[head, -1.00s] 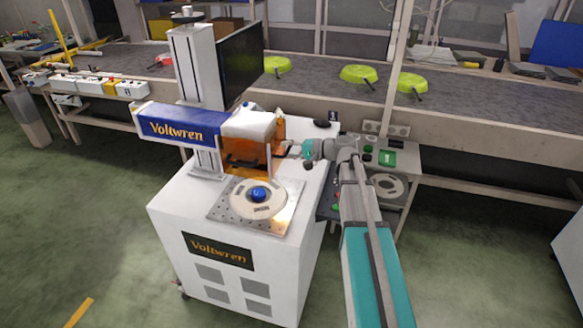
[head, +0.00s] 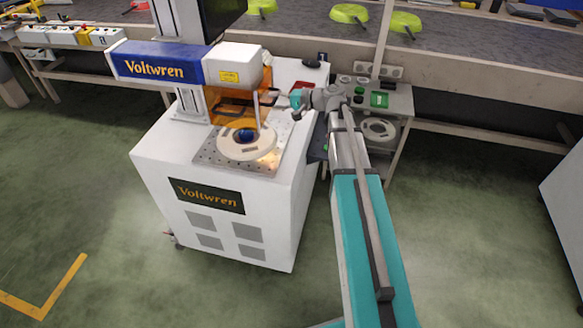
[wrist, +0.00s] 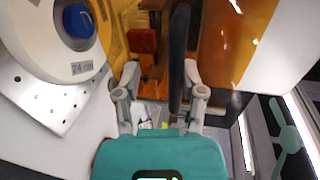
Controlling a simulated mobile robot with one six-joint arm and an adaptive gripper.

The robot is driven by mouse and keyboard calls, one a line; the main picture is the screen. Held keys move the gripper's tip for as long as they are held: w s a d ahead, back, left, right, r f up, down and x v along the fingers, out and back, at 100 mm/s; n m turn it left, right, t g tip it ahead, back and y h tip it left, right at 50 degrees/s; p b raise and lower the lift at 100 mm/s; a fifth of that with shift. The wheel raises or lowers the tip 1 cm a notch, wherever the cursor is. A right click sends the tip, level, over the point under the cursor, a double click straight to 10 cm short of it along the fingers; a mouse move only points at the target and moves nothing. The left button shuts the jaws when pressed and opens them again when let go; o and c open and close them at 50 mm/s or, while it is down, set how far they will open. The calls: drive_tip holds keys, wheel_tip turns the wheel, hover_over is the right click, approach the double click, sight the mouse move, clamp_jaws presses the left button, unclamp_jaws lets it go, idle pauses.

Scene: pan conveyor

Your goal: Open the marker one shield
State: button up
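The orange see-through shield (head: 228,108) hangs under the white head of the Voltwren marker, above the work plate; it also shows in the wrist view (wrist: 245,45). A dark upright bar (wrist: 179,55), apparently the shield's handle, stands in front of the orange panel in the wrist view. My gripper (head: 285,102) is at the right side of the shield. In the wrist view my gripper (wrist: 160,72) has its two fingers spread, with the bar between them, nearer the right finger. Whether a finger touches the bar cannot be told.
A pale round fixture (head: 247,146) with a blue centre sits on the perforated plate (head: 210,155). A small stand with a green-lit control (head: 379,100) is right of the machine. The conveyor (head: 450,50) with green pans (head: 349,13) runs behind. Floor in front is open.

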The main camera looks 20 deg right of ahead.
sight(267, 115)
drive_tip(key=shift+f+b, duration=2.25)
drive_tip(key=shift+f, duration=0.35)
drive_tip(key=p+v, duration=0.3)
drive_tip(key=v, duration=1)
drive_tip(key=s+a+f+n+g+h+p, duration=0.3)
drive_tip(key=s+a+g+h+p, duration=0.4)
drive_tip(key=a, duration=0.4)
drive_tip(key=s+a+r+n+h+p, duration=0.2)
drive_tip(key=s+h+p, duration=0.4)
drive_tip(key=s, duration=0.5)
drive_tip(key=shift+r+n+g+h+p, duration=0.3)
drive_tip(key=shift+r+n+g+p, duration=0.1)
drive_tip(key=shift+n+p, duration=0.1)
drive_tip(key=shift+w+f, duration=0.1)
